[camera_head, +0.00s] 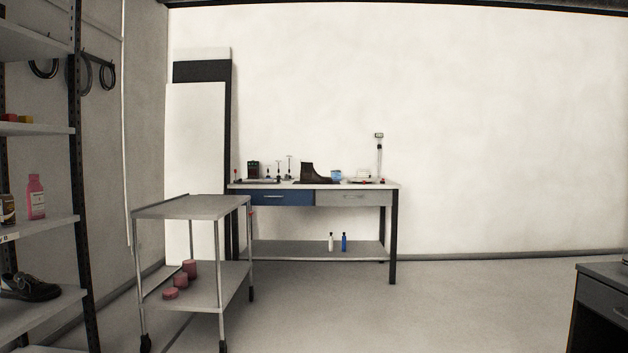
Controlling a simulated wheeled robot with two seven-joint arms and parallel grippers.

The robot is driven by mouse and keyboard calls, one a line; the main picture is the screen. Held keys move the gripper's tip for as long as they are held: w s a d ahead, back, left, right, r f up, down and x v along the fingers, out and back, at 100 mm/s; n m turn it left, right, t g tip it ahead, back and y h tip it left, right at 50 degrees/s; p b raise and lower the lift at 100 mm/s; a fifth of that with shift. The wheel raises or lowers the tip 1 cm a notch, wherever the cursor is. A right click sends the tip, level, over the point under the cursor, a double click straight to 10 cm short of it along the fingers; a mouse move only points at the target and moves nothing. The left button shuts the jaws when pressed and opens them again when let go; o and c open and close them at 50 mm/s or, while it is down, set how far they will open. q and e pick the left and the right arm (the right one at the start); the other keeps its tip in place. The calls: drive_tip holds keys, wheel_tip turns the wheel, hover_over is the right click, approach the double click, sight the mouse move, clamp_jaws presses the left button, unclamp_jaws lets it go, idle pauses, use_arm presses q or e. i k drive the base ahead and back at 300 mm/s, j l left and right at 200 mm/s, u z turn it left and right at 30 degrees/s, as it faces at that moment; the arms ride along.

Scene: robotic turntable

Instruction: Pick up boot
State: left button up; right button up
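A dark brown ankle boot (312,174) stands upright on the workbench top (340,186) against the far wall, its toe pointing right. A blue-and-white item (336,176) sits just right of its toe. A black shoe (28,287) rests on a low level of the shelf at the left edge. Neither of my grippers shows in the head view, and both are far from the boot or out of frame.
A grey two-level cart (192,208) with pink round things on its lower level stands left of the bench. A shelf rack (40,225) fills the left edge. A dark cabinet (604,300) is at lower right. The middle floor is clear.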

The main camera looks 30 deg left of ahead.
sight(307, 173)
drive_tip(key=i+j+u, duration=0.3)
drive_tip(key=i+j, duration=0.15)
drive_tip(key=i, duration=0.3)
drive_tip(key=i+j+u, duration=0.35)
drive_tip(key=i, duration=0.45)
drive_tip(key=i+l+u, duration=0.1)
drive_tip(key=i+u, duration=0.2)
drive_tip(key=i, duration=3.2)
